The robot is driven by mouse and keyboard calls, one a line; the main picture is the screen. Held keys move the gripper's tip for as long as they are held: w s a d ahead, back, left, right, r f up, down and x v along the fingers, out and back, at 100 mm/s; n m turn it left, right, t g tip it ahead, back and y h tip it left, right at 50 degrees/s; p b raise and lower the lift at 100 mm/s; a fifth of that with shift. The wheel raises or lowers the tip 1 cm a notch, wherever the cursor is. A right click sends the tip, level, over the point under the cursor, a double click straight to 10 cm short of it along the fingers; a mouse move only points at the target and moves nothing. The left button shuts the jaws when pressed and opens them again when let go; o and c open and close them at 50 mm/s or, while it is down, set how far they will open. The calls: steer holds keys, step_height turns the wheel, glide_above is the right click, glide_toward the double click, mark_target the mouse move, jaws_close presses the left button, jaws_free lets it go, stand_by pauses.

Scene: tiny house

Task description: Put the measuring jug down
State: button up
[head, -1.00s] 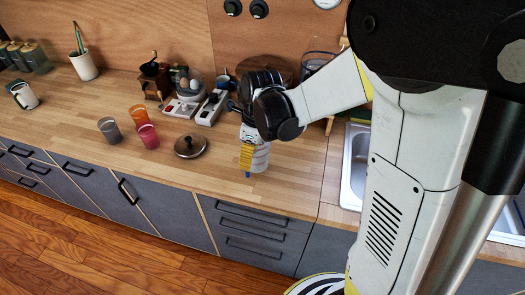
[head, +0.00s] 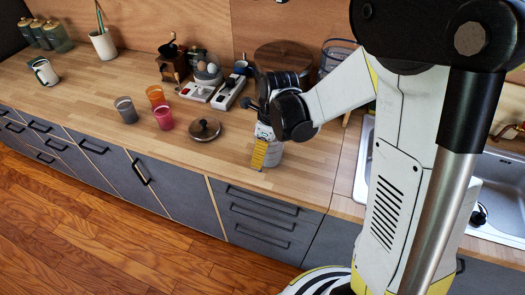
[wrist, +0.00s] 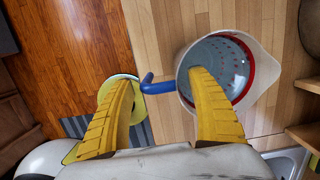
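The measuring jug (wrist: 258,64) is a pale, clear-sided jug with a red band and red marks inside and a blue handle (wrist: 157,86). In the head view the jug (head: 274,155) is on the wooden counter near its front edge, partly behind my gripper (head: 261,152). In the wrist view my gripper (wrist: 165,84) has its two yellow fingers well apart. The handle lies between them, with a gap to the left finger. The right finger overlaps the jug's near rim; I cannot tell whether it touches.
A pot lid (head: 204,129) lies left of the jug. Beyond it stand a pink cup (head: 164,117), an orange cup (head: 155,96) and a grey cup (head: 126,110). A sink (head: 500,190) is at the right. The counter further left along the front is clear.

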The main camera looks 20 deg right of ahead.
step_height(320, 180, up, 11)
steer(key=s+d+p, duration=0.1)
steer(key=p, duration=0.2)
steer(key=s+d+r+n+t, duration=0.1)
steer(key=s+r+n+t, duration=0.2)
steer(key=n, duration=0.9)
steer(key=s+d+r+n+t+h, duration=0.1)
steer(key=s+d+r+n+t, duration=0.1)
steer(key=s+r+n, duration=0.4)
steer(key=s+n+t, duration=0.1)
steer(key=s+n, duration=0.3)
steer(key=n, duration=0.3)
steer(key=shift+s, duration=0.1)
step_height(320, 180, down, 12)
steer(key=b, duration=1.1)
steer(key=shift+r, duration=0.25)
